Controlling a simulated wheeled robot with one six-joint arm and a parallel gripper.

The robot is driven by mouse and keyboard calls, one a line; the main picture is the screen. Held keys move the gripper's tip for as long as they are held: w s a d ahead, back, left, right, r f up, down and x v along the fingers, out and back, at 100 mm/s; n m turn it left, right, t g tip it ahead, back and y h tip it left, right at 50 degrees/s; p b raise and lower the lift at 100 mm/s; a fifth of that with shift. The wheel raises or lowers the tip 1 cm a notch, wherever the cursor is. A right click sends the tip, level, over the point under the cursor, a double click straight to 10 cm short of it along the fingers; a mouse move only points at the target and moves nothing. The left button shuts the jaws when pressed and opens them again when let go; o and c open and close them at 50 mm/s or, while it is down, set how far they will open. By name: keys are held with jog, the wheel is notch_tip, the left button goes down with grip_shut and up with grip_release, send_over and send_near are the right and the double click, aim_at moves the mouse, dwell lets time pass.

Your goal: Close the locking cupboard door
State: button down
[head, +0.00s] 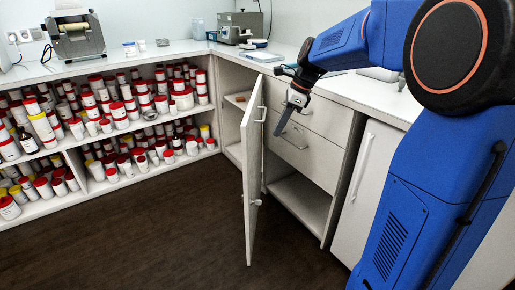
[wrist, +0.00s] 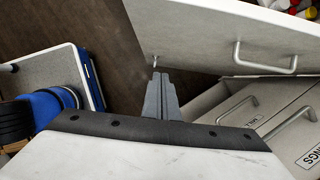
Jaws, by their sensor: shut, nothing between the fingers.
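The cupboard door (head: 252,165) stands wide open in the head view, swung out from the cabinet into the room. It has a bar handle (head: 261,114) near the top and a small round knob (head: 257,202) lower down. In the wrist view the door (wrist: 220,32) fills the upper right, with its handle (wrist: 265,62) and small knob (wrist: 154,60) showing. My gripper (head: 282,132) is shut and empty, to the right of the door, in front of the drawers. In the wrist view my gripper's fingertips (wrist: 160,76) point toward the door's knob; I cannot tell whether they touch it.
Drawers (head: 301,138) with bar handles and an open lower shelf (head: 300,200) lie right of the door. A worktop (head: 350,92) runs above. Shelves (head: 125,131) of red-lidded jars stand at the left. The dark floor (head: 150,235) left of the door is clear.

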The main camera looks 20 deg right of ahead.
jog(key=w+a+f, duration=0.3)
jog(key=a+f, duration=0.4)
jog(key=f, duration=0.2)
dwell(0.4)
jog(key=shift+f, duration=0.1)
